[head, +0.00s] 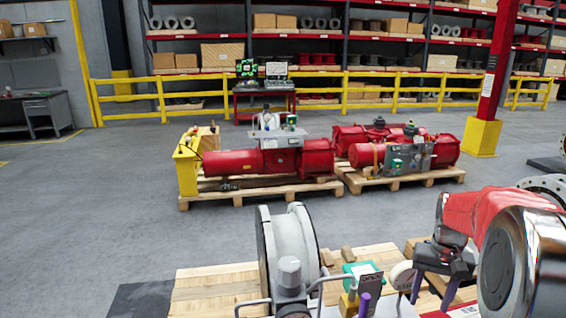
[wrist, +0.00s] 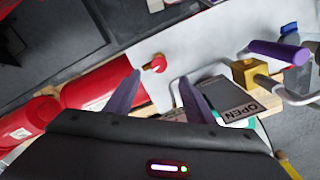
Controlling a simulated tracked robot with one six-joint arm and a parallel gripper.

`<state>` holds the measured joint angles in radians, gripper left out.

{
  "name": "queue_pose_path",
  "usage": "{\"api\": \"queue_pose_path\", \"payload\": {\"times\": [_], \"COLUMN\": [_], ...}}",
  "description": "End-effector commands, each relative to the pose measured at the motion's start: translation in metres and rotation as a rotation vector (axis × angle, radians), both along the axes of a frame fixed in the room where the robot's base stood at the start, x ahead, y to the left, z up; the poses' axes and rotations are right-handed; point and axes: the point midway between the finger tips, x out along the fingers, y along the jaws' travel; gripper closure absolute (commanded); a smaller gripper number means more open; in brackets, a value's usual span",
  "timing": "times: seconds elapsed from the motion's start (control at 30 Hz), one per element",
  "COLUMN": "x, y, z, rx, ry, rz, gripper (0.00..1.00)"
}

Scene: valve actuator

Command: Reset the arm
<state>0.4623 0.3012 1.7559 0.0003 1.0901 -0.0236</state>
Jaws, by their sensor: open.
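My gripper (head: 434,290) is at the lower right of the head view, at the end of my red arm. It is open, with two purple-grey fingers apart and nothing between them in the wrist view (wrist: 159,80). A valve assembly with a pale round flanged body (head: 287,245) stands on a wooden pallet, left of my gripper. A purple handle (head: 364,303) rises near it and also shows in the wrist view (wrist: 279,51), beside a brass fitting (wrist: 248,72). A grey sign reading OPEN (wrist: 226,100) lies right of the fingers. A small red-and-brass knob (wrist: 156,63) shows beyond the fingertips.
Red actuators (head: 285,158) sit on pallets farther back. A yellow railing (head: 340,95) and stocked shelves (head: 200,55) line the back. A red post with a yellow base (head: 481,138) stands at right. The grey floor (head: 100,200) is clear at left.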

Motion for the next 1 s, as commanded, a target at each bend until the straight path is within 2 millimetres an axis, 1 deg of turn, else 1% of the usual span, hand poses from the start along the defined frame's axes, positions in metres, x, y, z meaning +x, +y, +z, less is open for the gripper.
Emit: {"api": "queue_pose_path", "payload": {"times": [0.07, 0.23, 0.7, 1.0], "x": [-0.011, -0.030, -0.087, -0.125], "y": [0.006, 0.028, 0.107, 0.151], "z": [-0.003, 0.003, 0.039, 0.055], "rx": [0.001, -0.008, -0.051, -0.076], "ry": [0.003, -0.016, -0.127, -0.213], "rz": [-0.001, 0.017, 0.123, 0.202], "gripper": [0.51, 0.51, 0.51, 0.51]}}
